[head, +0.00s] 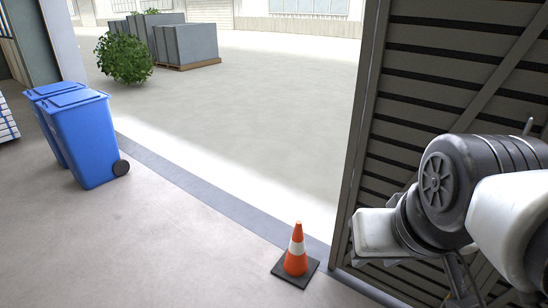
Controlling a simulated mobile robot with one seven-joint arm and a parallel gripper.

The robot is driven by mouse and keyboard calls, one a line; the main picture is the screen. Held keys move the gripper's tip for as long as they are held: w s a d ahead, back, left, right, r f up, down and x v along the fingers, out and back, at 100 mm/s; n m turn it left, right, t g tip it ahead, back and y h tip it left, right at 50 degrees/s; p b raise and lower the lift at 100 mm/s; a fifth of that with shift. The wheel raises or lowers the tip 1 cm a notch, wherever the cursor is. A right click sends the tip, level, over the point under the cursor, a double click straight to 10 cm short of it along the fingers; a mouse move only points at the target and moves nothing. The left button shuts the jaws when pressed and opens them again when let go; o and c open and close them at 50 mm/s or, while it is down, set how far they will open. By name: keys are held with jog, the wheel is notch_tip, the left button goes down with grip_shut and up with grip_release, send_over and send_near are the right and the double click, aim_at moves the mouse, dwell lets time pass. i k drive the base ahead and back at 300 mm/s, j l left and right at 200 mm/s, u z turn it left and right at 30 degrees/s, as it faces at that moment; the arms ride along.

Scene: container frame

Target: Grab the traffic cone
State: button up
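An orange traffic cone (296,262) with a white band and a black square base stands upright on the floor, at the bottom centre-right of the head view. It is beside the threshold strip and the slatted door. My arm enters from the right. The end of the arm shows only partly, and my gripper's fingers cannot be made out. The arm is to the right of the cone and apart from it. Nothing covers the cone.
The slatted door (415,95) stands close behind my arm. Two blue wheeled bins (85,140) stand at the left. A bush (124,58) and grey blocks on a pallet (190,45) are outside. The floor between bins and cone is clear.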

aim_at(295, 267)
jog(key=i+j+z, duration=0.3)
jog(key=i, duration=0.45)
jog(key=i+j+z, duration=0.3)
jog(key=i, duration=0.45)
jog(key=i+j+z, duration=0.3)
jog(key=i+j, duration=0.35)
